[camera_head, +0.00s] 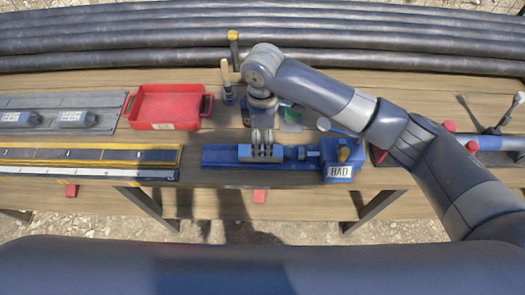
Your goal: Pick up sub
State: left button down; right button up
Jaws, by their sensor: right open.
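My right arm comes in from the right and bends down at the wrist. My right gripper (262,137) points down, open, over the middle of a blue vise-like fixture (222,157). A short grey metal piece (262,153), possibly the sub, sits in the fixture right below the fingers. The gripper and wrist partly cover it, and I cannot tell whether the fingers touch it. My left gripper is not in view.
A red tray (167,103) stands left of the fixture, and a grey panel (60,115) lies beyond it. A yellow-edged rail (90,157) lies front left. A blue block labelled BAD (342,162) is at the fixture's right. Long black pipes (130,35) run behind the wooden table.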

aim_at(245, 151)
jog(key=f, duration=0.1)
jog(key=f+p, duration=0.1)
jog(key=f, duration=0.2)
jog(key=shift+s+d+f, duration=0.2)
jog(key=shift+d+f, duration=0.2)
jog(key=shift+f, duration=0.55)
jog(key=c, duration=1.4)
jog(key=shift+r, duration=0.1)
